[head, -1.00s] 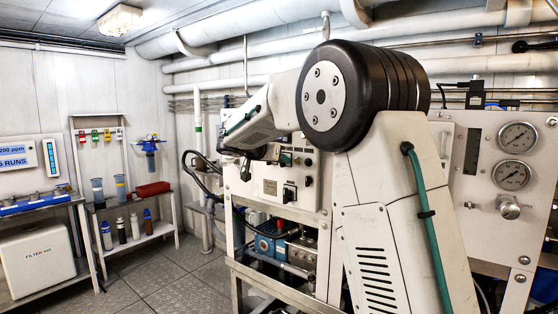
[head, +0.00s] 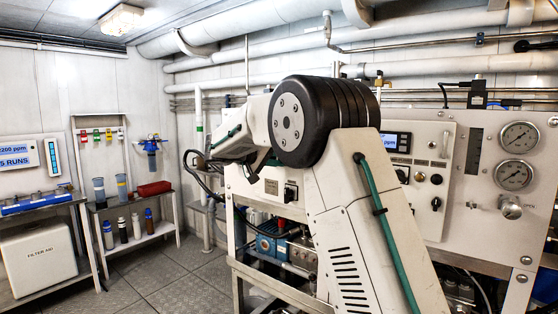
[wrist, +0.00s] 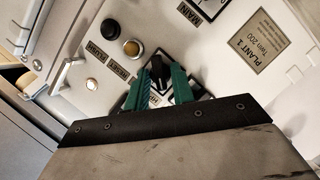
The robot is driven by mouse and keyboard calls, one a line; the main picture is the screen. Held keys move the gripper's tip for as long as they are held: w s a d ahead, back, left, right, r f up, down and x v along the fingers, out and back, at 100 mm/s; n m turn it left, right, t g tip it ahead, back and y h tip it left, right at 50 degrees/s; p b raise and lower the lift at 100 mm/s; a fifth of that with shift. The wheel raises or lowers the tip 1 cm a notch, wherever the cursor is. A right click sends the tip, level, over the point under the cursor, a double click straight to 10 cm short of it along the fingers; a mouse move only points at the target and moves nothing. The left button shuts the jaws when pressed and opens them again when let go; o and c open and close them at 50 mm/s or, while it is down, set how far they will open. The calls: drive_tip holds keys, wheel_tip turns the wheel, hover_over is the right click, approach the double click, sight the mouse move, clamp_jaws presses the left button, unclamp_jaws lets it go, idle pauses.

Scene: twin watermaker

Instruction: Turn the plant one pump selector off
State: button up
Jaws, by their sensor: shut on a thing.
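The plant one pump selector, a black knob (wrist: 182,62) on a pale label plate, shows in the wrist view on the cream panel. My gripper (wrist: 167,74) has green fingers. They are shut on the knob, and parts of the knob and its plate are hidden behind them. The plate marked PLANT 1 (wrist: 260,40) is to the right in the wrist view. In the head view my arm covers the selector and my fingertips, so the knob's pointing direction cannot be read there.
Beside the knob in the wrist view are a black button (wrist: 132,47), a brass-ringed button (wrist: 112,30) and a small lit button (wrist: 91,84). In the head view a black rotary switch (head: 290,192) is below my arm. Gauges (head: 519,137) are at the right.

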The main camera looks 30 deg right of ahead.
drive_tip(key=shift+f+n+g+h, duration=0.1)
drive_tip(key=shift+n+g+h, duration=0.2)
drive_tip(key=shift+n, duration=0.2)
idle(0.3)
drive_tip(key=o, duration=0.7)
drive_tip(key=a, duration=0.2)
drive_tip(key=a+r, duration=0.1)
drive_tip(key=a, duration=0.4)
drive_tip(key=shift+a+r, duration=0.25)
drive_tip(key=shift+a, duration=0.1)
